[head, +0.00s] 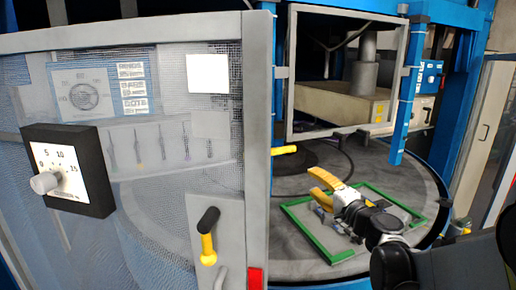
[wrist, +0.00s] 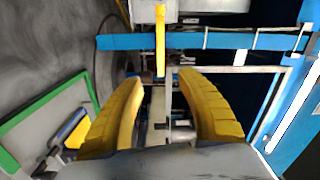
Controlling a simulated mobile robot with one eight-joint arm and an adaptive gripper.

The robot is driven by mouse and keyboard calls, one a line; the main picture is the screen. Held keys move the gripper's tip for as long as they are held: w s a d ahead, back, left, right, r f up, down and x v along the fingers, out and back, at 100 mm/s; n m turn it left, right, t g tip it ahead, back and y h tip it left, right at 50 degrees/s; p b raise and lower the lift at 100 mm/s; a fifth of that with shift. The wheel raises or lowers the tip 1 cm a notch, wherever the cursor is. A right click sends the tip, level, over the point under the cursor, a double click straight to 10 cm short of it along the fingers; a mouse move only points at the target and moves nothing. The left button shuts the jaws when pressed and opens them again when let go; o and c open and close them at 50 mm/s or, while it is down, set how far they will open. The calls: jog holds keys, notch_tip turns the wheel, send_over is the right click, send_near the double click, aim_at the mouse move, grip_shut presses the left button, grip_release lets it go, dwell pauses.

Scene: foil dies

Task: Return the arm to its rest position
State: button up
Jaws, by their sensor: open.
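My gripper (head: 324,187) has yellow fingers and is at the end of my dark arm, which reaches in from the lower right in the head view. In the wrist view my gripper (wrist: 160,108) shows its two curved yellow fingers spread apart, with nothing held between them. The gripper is over the round grey table (head: 290,186), above or beside a green-edged tray (head: 309,243). The tray also shows at the left of the wrist view (wrist: 50,103). My arm hides part of the tray and its contents.
A large mesh door panel (head: 170,210) with a dial box (head: 70,170) and a yellow-ended handle (head: 207,240) fills the left. A grey square frame (head: 290,75) and a blue post (head: 404,115) stand behind the gripper. A yellow bar (head: 284,150) juts beside the door's edge.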

jog(key=s+a+f+n+g+h+b, duration=0.1)
jog(key=s+a+f+n+g+b, duration=0.3)
jog(key=s, duration=0.4)
jog(key=s+a+f+n+g+b, duration=0.25)
jog(key=s+f, duration=0.25)
jog(key=s, duration=0.4)
jog(key=s+d+f+n+g+h+b, duration=0.1)
jog(key=s+d+f+n+h, duration=0.1)
jog(key=s+f, duration=0.4)
jog(key=s+d+f+n+g+h+b, duration=0.2)
jog(key=s+d+f+n+h, duration=0.1)
jog(key=s, duration=0.7)
notch_tip(320, 180, down, 3)
jog(key=d+h, duration=0.1)
jog(key=d, duration=0.1)
jog(key=shift+s+d, duration=0.3)
jog(key=shift+d, duration=0.05)
jog(key=shift+r, duration=0.1)
